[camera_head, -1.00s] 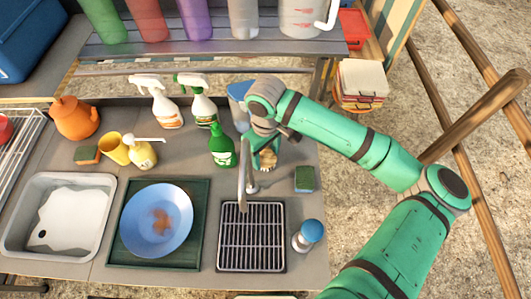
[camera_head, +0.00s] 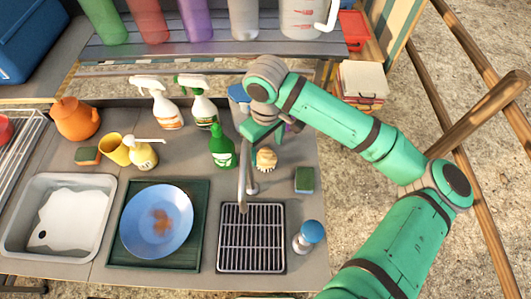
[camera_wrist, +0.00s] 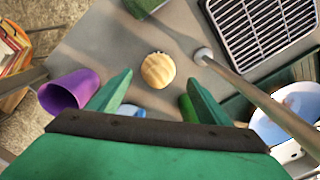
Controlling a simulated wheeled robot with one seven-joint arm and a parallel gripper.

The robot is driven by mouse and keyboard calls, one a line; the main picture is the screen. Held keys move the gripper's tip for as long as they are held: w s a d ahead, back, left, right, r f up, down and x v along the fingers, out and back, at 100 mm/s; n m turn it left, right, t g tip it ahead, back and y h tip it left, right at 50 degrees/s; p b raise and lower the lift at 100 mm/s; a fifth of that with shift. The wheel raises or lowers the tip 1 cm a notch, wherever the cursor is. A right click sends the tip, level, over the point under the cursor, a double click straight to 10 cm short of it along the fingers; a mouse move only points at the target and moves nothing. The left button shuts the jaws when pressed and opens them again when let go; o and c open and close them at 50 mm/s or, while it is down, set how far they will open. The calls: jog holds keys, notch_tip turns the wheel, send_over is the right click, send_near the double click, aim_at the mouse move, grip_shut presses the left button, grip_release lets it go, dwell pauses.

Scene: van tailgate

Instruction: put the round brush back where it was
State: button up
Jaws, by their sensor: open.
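The round brush (camera_head: 265,159), pale tan and rounded, rests on the grey counter to the right of the green bottle (camera_head: 221,147) and near the tap (camera_head: 244,175). In the wrist view the brush (camera_wrist: 158,70) sits beyond the fingertips, roughly centred between them. My gripper (camera_head: 262,133) is behind and above the brush in the head view, partly hidden by my arm. In the wrist view my gripper (camera_wrist: 160,82) has its fingers wide apart with nothing held. The brush stands clear of both fingers.
A green-topped sponge (camera_head: 304,179) lies right of the brush. A drain grate (camera_head: 251,237) and a blue-capped bottle (camera_head: 308,235) are nearer the front. A purple cup (camera_wrist: 68,92) is beside the left finger. The tap's pole (camera_wrist: 250,90) stands close by.

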aim_at(266, 152)
notch_tip(266, 152, up, 7)
jog(key=shift+w+f, duration=0.1)
jog(key=shift+w, duration=0.05)
dwell(0.6)
